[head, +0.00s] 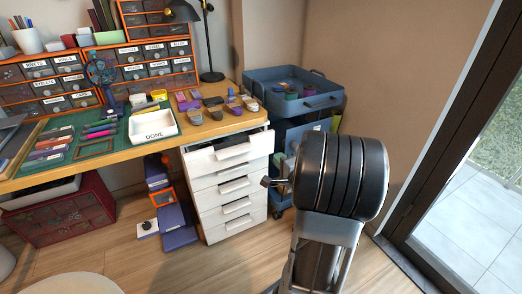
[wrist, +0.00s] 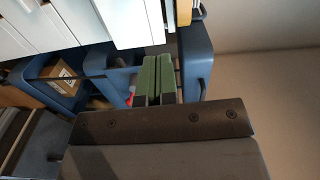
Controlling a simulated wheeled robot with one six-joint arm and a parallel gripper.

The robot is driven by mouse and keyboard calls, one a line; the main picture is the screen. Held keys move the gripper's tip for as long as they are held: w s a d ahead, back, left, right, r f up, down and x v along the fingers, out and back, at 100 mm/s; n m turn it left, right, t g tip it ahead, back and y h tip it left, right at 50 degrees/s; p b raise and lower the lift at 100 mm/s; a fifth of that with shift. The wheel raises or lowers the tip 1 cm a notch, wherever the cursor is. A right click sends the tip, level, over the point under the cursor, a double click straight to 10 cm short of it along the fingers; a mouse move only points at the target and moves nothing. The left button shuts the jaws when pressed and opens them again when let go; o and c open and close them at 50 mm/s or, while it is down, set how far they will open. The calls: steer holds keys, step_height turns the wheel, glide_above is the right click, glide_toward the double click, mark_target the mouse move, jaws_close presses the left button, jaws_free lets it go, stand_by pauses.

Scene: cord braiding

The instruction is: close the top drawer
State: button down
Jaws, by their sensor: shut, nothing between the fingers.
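A white drawer unit (head: 232,222) stands under the right end of the desk. Its top drawer (head: 231,154) is pulled out, with a dark opening showing above its front. The drawers below it look shut. The unit's white fronts also show at the top left of the wrist view (wrist: 45,25). My gripper (wrist: 156,62) has green fingers, held together and empty, and they are apart from the drawer fronts. In the head view my arm stands right of the unit and hides most of the gripper; a small dark end shows near the unit's right side.
A blue cart (head: 292,85) with spools stands behind and right of the unit, close beyond my fingers. The wooden desk (head: 228,122) above the unit carries small items and a white "DONE" tray (head: 153,125). Purple boxes (head: 178,227) lie left of the unit. Floor in front is clear.

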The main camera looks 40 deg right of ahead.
steer(key=b, duration=0.5)
glide_toward(258, 136)
steer(key=w, duration=0.5)
steer(key=shift+w+d+f, duration=0.2)
steer(key=shift+d, duration=0.2)
steer(key=shift+w+d+r+b, duration=0.15)
steer(key=shift+w+b, duration=0.15)
steer(key=shift+w, duration=0.7)
